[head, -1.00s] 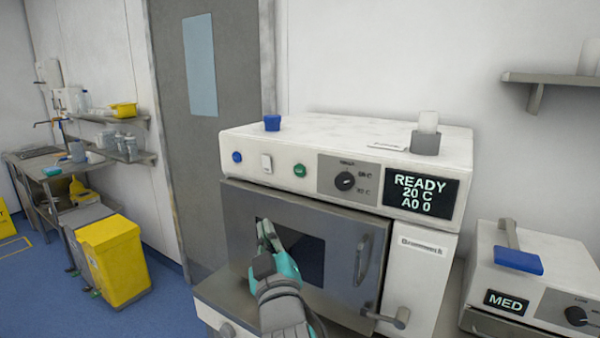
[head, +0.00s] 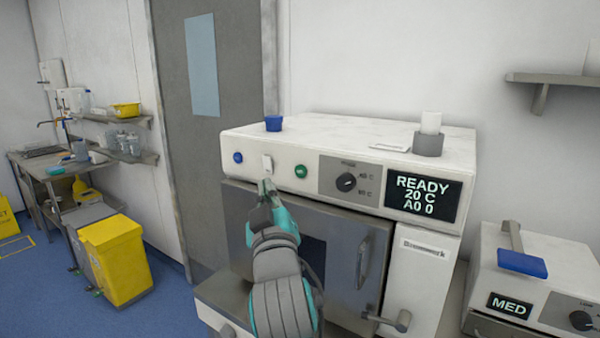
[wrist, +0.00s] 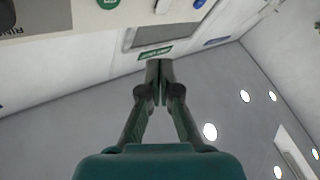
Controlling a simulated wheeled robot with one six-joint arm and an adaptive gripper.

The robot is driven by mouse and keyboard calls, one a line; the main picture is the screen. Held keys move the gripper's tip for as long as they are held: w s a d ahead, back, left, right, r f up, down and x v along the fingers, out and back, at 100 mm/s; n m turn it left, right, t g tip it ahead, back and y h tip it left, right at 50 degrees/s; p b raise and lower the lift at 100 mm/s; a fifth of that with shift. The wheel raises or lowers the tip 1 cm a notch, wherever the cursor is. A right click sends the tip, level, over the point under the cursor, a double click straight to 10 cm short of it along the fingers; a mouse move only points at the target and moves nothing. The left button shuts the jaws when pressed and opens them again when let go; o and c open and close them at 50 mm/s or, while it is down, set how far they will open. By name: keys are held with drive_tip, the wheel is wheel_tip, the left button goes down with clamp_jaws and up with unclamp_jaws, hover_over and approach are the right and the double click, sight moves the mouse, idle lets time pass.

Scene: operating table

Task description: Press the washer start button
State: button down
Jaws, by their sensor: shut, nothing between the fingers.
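The washer (head: 420,260) is a white bench unit with a closed grey door. Its panel carries a blue button (head: 238,157), a white rocker switch (head: 267,165), a green button (head: 301,171) and a dial (head: 346,182). The display (head: 424,195) reads READY, 20 C, A0 0. My gripper (head: 266,187) is shut and empty, its tips just below the white switch in the head view; contact cannot be told. In the wrist view, the shut tips (wrist: 157,65) point toward the panel, with the green button (wrist: 108,3) and blue button (wrist: 199,3) at the top edge.
A blue cup (head: 273,123) and a grey holder (head: 428,144) stand on the washer top. A second unit reading MED (head: 509,306) stands at the right. The door handle (head: 364,262) and a lever (head: 402,320) stick out in front.

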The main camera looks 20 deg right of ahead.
drive_tip(key=shift+w+d, duration=0.8)
drive_tip(key=shift+d, duration=0.3)
drive_tip(key=shift+w+d, duration=0.75)
drive_tip(key=shift+d, duration=0.3)
drive_tip(key=shift+w+d, duration=0.8)
drive_tip(key=shift+d, duration=0.3)
drive_tip(key=shift+w+d, duration=0.1)
drive_tip(key=shift+w+d, duration=0.15)
drive_tip(key=shift+d, duration=0.05)
drive_tip(key=shift+w+d, duration=0.25)
drive_tip(key=shift+d, duration=0.1)
drive_tip(key=shift+s+a, duration=0.1)
drive_tip(key=shift+a, duration=0.05)
drive_tip(key=shift+s+a, duration=0.4)
drive_tip(key=shift+a, duration=0.1)
drive_tip(key=shift+s+a, duration=0.75)
drive_tip(key=shift+a, duration=0.3)
drive_tip(key=shift+s+a, duration=0.75)
drive_tip(key=shift+a, duration=0.25)
